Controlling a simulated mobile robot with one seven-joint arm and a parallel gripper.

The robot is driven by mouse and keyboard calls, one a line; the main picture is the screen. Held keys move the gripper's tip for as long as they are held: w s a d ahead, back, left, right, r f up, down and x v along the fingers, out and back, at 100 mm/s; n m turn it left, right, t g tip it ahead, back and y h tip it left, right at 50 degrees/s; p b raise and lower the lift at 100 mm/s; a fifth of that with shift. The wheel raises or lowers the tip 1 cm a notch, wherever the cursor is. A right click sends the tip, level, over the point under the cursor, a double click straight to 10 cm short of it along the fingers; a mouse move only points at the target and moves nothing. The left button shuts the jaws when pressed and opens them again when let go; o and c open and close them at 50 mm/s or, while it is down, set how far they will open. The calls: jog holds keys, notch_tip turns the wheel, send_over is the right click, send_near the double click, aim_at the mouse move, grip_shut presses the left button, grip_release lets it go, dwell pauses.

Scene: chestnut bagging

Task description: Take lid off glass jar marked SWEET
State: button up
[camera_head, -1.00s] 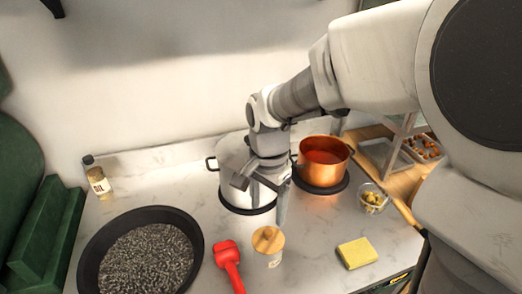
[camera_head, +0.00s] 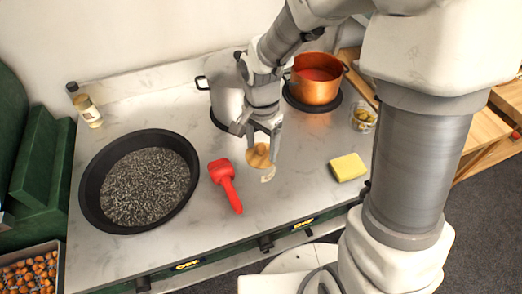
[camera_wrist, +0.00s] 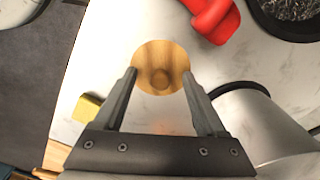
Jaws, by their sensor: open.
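The glass jar (camera_head: 268,176) stands on the pale counter, topped by a round wooden lid (camera_head: 258,157) with a knob. The jar's label is too small to read, and most of its body is hidden. My gripper (camera_head: 257,144) is open just above and behind the lid. In the wrist view the lid (camera_wrist: 160,57) lies between and beyond the fingertips, with its knob near the middle of the gap. I cannot tell whether the fingers touch the lid. Nothing is held.
A red tool (camera_head: 227,184) lies close left of the jar, beside a large black pan (camera_head: 86,190). A steel pot (camera_head: 226,103) stands behind my gripper, a copper pot (camera_head: 314,90) behind right. A yellow sponge (camera_head: 348,167) lies right. The counter's front edge is clear.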

grip_shut()
dwell(0.4)
